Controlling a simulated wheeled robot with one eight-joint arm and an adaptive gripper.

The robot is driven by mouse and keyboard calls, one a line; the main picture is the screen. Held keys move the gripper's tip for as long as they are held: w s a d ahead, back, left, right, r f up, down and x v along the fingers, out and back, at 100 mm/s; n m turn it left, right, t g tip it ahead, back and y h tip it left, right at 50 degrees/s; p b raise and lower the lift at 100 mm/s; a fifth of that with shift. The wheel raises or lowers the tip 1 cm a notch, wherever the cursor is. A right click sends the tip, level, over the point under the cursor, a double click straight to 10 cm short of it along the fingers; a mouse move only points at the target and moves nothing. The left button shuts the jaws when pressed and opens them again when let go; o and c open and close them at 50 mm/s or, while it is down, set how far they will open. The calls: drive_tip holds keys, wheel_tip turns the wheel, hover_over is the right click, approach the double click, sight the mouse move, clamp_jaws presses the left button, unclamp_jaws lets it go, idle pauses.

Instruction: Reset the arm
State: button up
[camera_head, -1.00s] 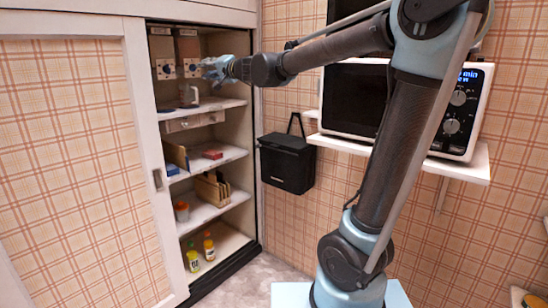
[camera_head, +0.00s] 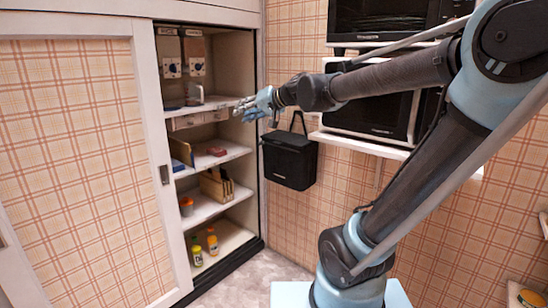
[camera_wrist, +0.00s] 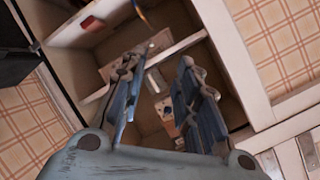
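My gripper (camera_head: 248,108) is at the front right edge of the open cabinet, near the level of an upper shelf. In the wrist view my gripper (camera_wrist: 158,70) has its two blue fingers spread apart with nothing held between them. The fingers point toward the cabinet interior, which appears tilted there. The open cabinet (camera_head: 256,150) has several shelves. The arm stretches from my base at the lower right up and back to the left. Whether the gripper touches the shelf edge cannot be told.
Microwaves (camera_head: 372,100) sit on wall shelves, partly behind my arm. A black box (camera_head: 290,162) hangs on the wall right of the cabinet. Bottles (camera_head: 212,242) stand on the bottom shelf. A plaid sliding door (camera_head: 75,150) covers the left side. Floor in front is clear.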

drive_tip(key=s+d+f+m+g+h, duration=0.1)
drive_tip(key=s+d+f+h, duration=0.4)
drive_tip(key=s+d+f, duration=0.7)
drive_tip(key=s+d+f+g+h, duration=0.4)
drive_tip(key=s+d+f+h, duration=0.2)
drive_tip(key=s+d+f, duration=0.6)
drive_tip(key=d+f, duration=0.5)
drive_tip(key=f, duration=0.1)
drive_tip(key=shift+m+g, duration=0.3)
drive_tip(key=shift+m, duration=0.1)
drive_tip(key=shift+w+f, duration=0.15)
drive_tip(key=shift+w, duration=0.35)
